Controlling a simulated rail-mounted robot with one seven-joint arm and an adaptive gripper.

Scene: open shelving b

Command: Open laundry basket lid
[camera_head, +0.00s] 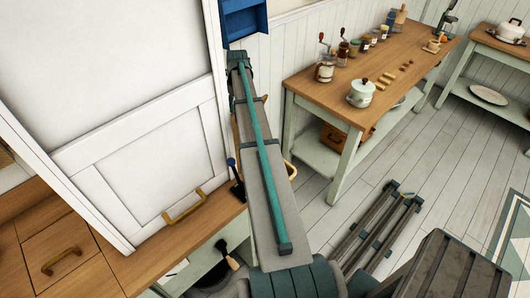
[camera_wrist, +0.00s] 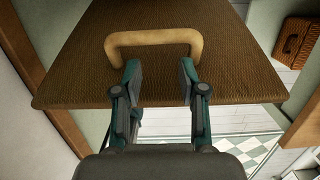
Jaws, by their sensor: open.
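The laundry basket lid (camera_wrist: 225,75) is a brown woven panel that fills much of the wrist view. Its tan, U-shaped handle (camera_wrist: 153,38) lies across the upper middle. My gripper (camera_wrist: 159,68) is open, with its two fingers apart over the lid and the tips close to the handle's two ends. Nothing is between the fingers. I cannot tell whether a tip touches the handle. The lid looks closed, but its hinge edge and the basket body are not clear. In the head view my arm hides the gripper and most of the basket area.
A white panelled door (camera_head: 150,165) stands left of my arm above a wooden counter (camera_head: 165,250). A wooden-topped table (camera_head: 345,75) with jars and a pot stands at right. A brown wicker case (camera_wrist: 297,40) is on its lower shelf. The grey floor (camera_head: 445,160) is partly clear.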

